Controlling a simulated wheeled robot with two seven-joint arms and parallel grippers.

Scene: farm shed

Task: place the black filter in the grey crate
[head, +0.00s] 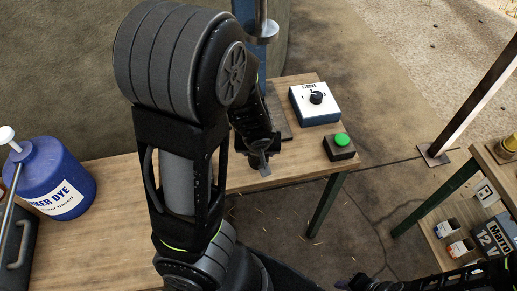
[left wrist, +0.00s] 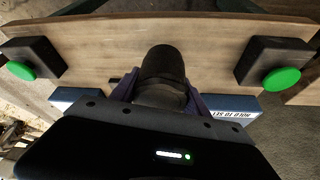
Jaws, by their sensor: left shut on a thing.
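My left gripper (head: 258,150) is over the right part of the wooden bench in the head view. In the left wrist view, my left gripper (left wrist: 162,98) is shut on a dark, rounded cylinder, which looks like the black filter (left wrist: 163,68). My arm and gripper hide most of the filter in the head view. Part of my right arm shows at the bottom right; its gripper (head: 358,284) is cut by the lower edge, and its jaws are unclear. I cannot make out a grey crate in either view.
The bench (head: 110,190) holds a blue dye jug (head: 55,178), a white-topped dial box (head: 314,104) and a green-button box (head: 341,146). A second green button (left wrist: 20,70) shows in the left wrist view. A shelf (head: 440,220) with bottles stands right, across open floor.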

